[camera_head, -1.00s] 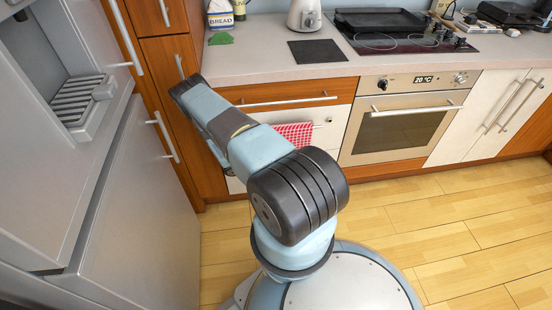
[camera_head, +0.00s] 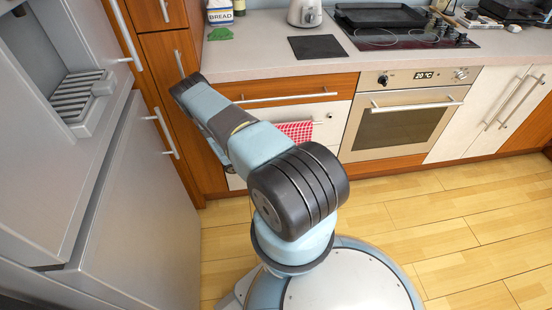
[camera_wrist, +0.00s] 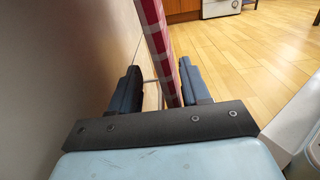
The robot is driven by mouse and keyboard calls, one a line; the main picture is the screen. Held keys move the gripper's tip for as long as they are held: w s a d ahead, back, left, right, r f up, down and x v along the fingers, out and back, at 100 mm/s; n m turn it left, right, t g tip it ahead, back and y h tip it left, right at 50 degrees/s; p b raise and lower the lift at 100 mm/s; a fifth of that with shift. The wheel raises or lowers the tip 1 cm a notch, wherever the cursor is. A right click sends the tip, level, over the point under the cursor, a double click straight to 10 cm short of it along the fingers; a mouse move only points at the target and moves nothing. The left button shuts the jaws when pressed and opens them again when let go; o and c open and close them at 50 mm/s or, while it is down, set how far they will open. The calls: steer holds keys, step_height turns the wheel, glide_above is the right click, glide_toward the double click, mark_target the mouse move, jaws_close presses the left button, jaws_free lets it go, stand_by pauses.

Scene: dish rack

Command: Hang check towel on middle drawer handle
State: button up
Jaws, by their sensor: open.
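The red-and-white check towel (camera_head: 295,131) hangs in front of the white middle drawer (camera_head: 337,112), apparently over its handle (camera_head: 324,121). My arm covers the left part of this drawer and handle in the head view. In the wrist view the towel (camera_wrist: 158,38) runs as a narrow strip, seen edge-on, down between my fingers. A thin metal bar shows beside it, close to the pale drawer front (camera_wrist: 70,60). My gripper (camera_wrist: 158,66) is open, with one finger on each side of the towel. In the head view the gripper is hidden behind my arm.
The top drawer (camera_head: 258,90) with its long handle is just above the towel. An oven (camera_head: 400,128) stands to the right. The grey fridge (camera_head: 130,210) and a tall brown cabinet (camera_head: 165,70) are close on the left. The wooden floor (camera_head: 460,215) to the right is clear.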

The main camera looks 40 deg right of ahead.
steer(key=v, duration=0.7)
steer(key=shift+w+a, duration=0.15)
steer(key=shift+a, duration=0.1)
steer(key=a+r+m+t+y, duration=0.2)
steer(key=a+r+m+y, duration=0.15)
steer(key=r, duration=1.15)
steer(key=s+a+r+m+t+y, duration=0.1)
steer(key=a+r+m+t+y, duration=0.3)
steer(key=r, duration=1.1)
steer(key=a+r+m+y, duration=0.15)
steer(key=a+r, duration=0.45)
steer(key=r, duration=0.9)
steer(key=s+a+r+m+t+y, duration=0.1)
steer(key=s+a+r+t+y, duration=0.2)
steer(key=s+r, duration=0.8)
steer(key=s+a+r+m+t+y, duration=0.1)
steer(key=s+a+r+t+y, duration=0.2)
steer(key=r, duration=1)
steer(key=s+a+t, duration=0.2)
steer(key=s+a, duration=0.3)
steer(key=s, duration=0.2)
steer(key=shift+s+r+m+t, duration=0.3)
steer(key=shift+s+m+t, duration=0.1)
